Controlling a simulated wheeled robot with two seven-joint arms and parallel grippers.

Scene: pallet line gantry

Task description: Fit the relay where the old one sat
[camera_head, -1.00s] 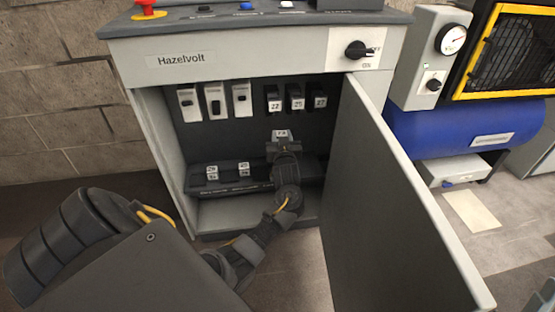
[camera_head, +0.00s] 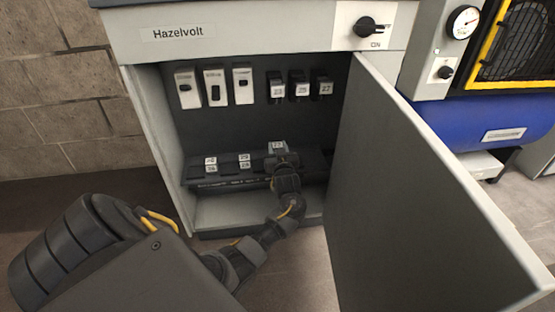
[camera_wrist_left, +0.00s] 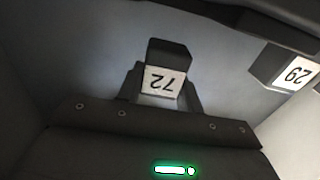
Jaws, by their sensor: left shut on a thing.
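My left gripper (camera_head: 283,160) is inside the open cabinet, its arm coming in from the lower left. It is shut on a dark relay (camera_head: 277,146) with a white label, which reads 72 upside down in the left wrist view (camera_wrist_left: 163,82). The relay is at the right part of the low dark rail (camera_head: 225,184), right of two labelled places there. The gripper hides the relay's lower end and the rail under it, so I cannot tell whether it is seated. A neighbouring relay (camera_wrist_left: 287,70) labelled 29 shows in the left wrist view.
White-fronted breakers (camera_head: 214,87) and dark numbered relays (camera_head: 299,88) line the cabinet's upper back wall. The grey door (camera_head: 425,200) stands open on the right, close to my arm. A blue tank (camera_head: 470,125) is beyond it. The cabinet floor (camera_head: 235,208) is clear at left.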

